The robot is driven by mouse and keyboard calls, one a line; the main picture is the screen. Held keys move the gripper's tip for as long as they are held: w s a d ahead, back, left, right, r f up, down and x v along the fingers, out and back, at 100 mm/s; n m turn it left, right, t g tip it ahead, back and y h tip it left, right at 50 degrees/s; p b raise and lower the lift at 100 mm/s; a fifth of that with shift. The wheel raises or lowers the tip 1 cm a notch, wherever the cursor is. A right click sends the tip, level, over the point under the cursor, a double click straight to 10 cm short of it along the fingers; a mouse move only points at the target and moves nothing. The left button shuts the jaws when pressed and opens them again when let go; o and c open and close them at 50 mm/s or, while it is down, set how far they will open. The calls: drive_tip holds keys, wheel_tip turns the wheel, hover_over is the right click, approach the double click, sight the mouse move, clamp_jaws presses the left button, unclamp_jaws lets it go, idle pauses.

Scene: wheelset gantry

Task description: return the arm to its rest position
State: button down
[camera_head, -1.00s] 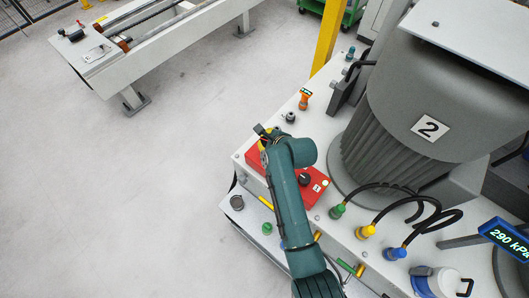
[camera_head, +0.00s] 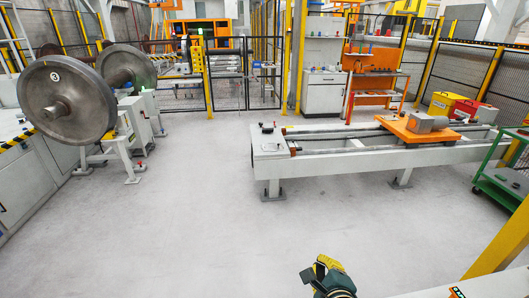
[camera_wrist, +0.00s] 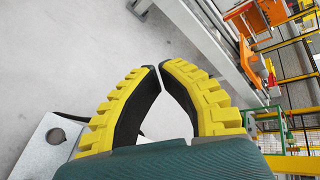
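My gripper (camera_head: 324,266) shows at the bottom of the head view, with yellow and black fingers, at the end of my dark green arm. In the wrist view the two ridged fingers (camera_wrist: 159,67) curve in until their tips almost meet. Nothing shows between them. My gripper is over pale floor, close to the white machine top (camera_head: 470,286) at the lower right. A grey plate with a hole (camera_wrist: 48,140) lies below left of the fingers in the wrist view. Most of my arm is out of view.
A wheelset (camera_head: 68,100) stands on supports at the left. A long rail bench (camera_head: 340,158) with an orange carriage (camera_head: 415,130) crosses the middle right. A yellow post (camera_head: 499,245) and a green cart (camera_head: 500,185) stand at the right. The floor between is clear.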

drive_tip(key=s+a+r+n+t, duration=0.2)
drive_tip(key=a+r+n, duration=0.1)
drive_tip(key=r, duration=0.4)
drive_tip(key=s+a+r+n+t+y, duration=0.1)
drive_tip(key=s+a+r+n, duration=0.1)
drive_tip(key=a+r+n, duration=0.3)
drive_tip(key=s+a+r+n+t, duration=0.1)
drive_tip(key=r+n+t, duration=0.1)
drive_tip(key=r, duration=0.6)
drive_tip(key=s+r+n+t+h, duration=0.1)
drive_tip(key=s+r+n+t, duration=0.3)
drive_tip(key=s+r+n, duration=0.8)
wheel_tip(320, 180, up, 23)
drive_tip(key=n+p, duration=0.1)
drive_tip(key=p, duration=2.1)
drive_tip(key=shift+w, duration=0.15)
drive_tip(key=shift+d+f, duration=0.1)
